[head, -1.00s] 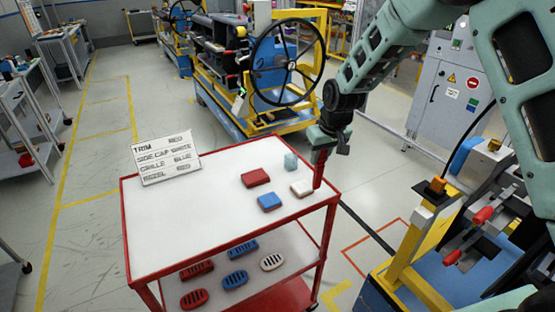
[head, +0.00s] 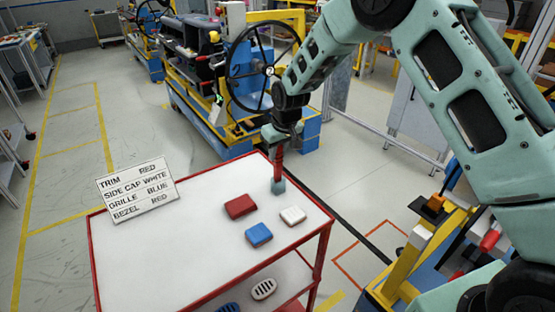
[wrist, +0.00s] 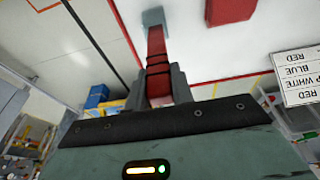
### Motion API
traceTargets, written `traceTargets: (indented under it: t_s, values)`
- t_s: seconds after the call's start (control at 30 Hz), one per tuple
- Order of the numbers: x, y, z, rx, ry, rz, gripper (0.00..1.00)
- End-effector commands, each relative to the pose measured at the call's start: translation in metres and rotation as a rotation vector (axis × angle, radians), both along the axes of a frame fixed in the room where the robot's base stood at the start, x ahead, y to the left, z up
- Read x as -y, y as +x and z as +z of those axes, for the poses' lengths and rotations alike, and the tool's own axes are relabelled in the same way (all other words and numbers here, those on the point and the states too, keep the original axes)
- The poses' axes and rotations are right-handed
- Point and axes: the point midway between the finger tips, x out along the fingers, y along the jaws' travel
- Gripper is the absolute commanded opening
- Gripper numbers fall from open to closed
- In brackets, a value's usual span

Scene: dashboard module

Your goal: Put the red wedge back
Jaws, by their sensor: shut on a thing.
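The red wedge (head: 279,165) is a long, narrow red bar held upright, pointing down. My gripper (head: 281,148) is shut on its upper part. In the wrist view the wedge (wrist: 157,48) stands out between the two fingers of my gripper (wrist: 158,84). A small teal block (head: 278,187) stands near the back right corner of the white cart top. The wedge's lower end meets the block's top in the head view. The block also shows at the wedge's far end in the wrist view (wrist: 153,15). I cannot tell whether the tip is inside it.
A red block (head: 241,206), a blue block (head: 259,235) and a white block (head: 293,215) lie in front on the red-edged cart (head: 190,262). A lettered sign (head: 137,190) stands at its left edge. Vented pieces lie on the lower shelf.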

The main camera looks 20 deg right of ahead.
Motion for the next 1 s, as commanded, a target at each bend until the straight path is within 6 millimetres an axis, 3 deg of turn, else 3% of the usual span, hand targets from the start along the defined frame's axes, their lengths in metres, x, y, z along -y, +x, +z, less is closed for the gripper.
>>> traceTargets:
  t_s: [0.3, 0.67, 0.7, 0.73, 1.0]
  values:
    - [0.0, -0.001, -0.035, -0.001, 0.0, 0.0, 0.0]
    - [0.0, 0.0, -0.041, 0.0, 0.0, 0.0, 0.0]
    - [0.0, 0.0, -0.039, 0.0, 0.0, 0.0, 0.34]
    - [0.0, 0.0, -0.039, 0.0, 0.0, 0.0, 0.43]
    - [0.0, 0.0, -0.039, 0.0, 0.0, 0.0, 0.45]
